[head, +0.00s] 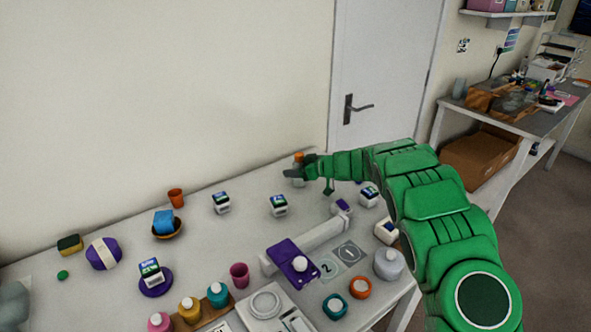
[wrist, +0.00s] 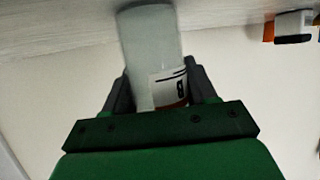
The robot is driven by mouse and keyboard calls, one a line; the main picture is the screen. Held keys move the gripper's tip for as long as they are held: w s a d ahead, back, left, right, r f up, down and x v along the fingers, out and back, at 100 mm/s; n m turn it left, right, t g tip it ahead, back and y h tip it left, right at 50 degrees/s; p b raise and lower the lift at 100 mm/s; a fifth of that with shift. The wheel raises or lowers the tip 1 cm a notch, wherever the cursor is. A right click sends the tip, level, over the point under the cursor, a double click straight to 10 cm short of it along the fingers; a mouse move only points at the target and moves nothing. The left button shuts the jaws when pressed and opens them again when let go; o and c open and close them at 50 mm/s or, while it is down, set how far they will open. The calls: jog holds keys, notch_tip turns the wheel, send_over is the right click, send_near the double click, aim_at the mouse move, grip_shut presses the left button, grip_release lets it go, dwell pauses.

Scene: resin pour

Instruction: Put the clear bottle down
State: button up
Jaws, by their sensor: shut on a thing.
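The clear bottle (head: 297,172) has an orange cap and is near the back edge of the table, by the wall. In the wrist view the bottle (wrist: 150,45) is pale and translucent, with a white label with dark print. My gripper (head: 302,170) is shut around it, with one dark finger on each side; the wrist view shows the fingers (wrist: 160,88) too. The bottle looks upright in the head view. I cannot tell whether its base touches the table (head: 255,190). Its cap is hidden in the wrist view.
Small labelled boxes stand nearby, one (head: 279,206) just in front and another (head: 222,203) to the left. A purple device (head: 293,260), a scale (head: 266,305) and several coloured jars fill the front. Bare table lies left of my gripper.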

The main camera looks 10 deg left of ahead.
jog(key=o, duration=1.3)
jog(key=shift+s+d+r, duration=0.1)
jog(key=shift+d+r, duration=0.15)
jog(key=shift+d, duration=0.1)
jog(key=v, duration=1.1)
jog(key=shift+s+d, duration=0.1)
